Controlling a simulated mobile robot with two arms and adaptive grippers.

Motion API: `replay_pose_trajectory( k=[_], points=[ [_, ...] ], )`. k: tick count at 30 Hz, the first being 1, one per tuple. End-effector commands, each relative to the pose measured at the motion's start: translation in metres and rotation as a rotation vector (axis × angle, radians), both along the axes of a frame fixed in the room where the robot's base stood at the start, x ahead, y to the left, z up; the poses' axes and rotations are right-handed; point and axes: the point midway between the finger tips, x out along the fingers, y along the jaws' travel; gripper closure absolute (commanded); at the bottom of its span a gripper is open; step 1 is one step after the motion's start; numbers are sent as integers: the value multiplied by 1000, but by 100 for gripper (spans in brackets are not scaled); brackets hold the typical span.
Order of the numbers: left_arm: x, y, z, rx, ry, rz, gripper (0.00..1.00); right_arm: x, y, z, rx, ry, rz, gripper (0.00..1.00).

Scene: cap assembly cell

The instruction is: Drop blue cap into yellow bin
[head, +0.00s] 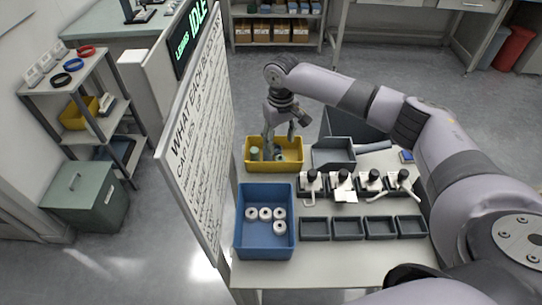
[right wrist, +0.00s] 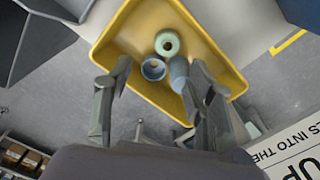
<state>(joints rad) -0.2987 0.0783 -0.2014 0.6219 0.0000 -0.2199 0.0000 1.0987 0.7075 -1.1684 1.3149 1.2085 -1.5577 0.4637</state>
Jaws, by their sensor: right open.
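The yellow bin (head: 248,166) stands at the back left of the white table; in the right wrist view its yellow rim and floor (right wrist: 130,38) fill the upper middle. In it are a pale green cap (right wrist: 168,43), a pale blue cap (right wrist: 153,69) with its open end showing, and another grey-blue piece (right wrist: 179,73) beside it, partly behind a finger. In the head view the green one (head: 254,154) stands at the bin's left. My right gripper (head: 280,142) is over the bin, fingers apart and pointing down, holding nothing. My left gripper is not in view.
A grey bin (head: 334,165) stands right of the yellow one. In front are a blue bin (head: 250,249) with several white rings, several black-and-white clamps (head: 343,187) and several dark trays (head: 347,228). A tall text board (head: 196,135) borders the table's left side.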

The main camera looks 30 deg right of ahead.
Motion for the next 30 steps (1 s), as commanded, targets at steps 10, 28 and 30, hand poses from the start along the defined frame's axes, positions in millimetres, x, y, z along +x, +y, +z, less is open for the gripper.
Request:
replay_pose_trajectory(
  k=[10, 28, 30],
  points=[
    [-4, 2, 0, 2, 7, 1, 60, 1, 0, 13, 0, -2, 0, 50],
    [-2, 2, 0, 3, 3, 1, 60, 0, 0, 116, 0, 0, 1, 50],
    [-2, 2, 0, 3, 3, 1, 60, 0, 0, 119, 0, 0, 1, 50]
  ],
)
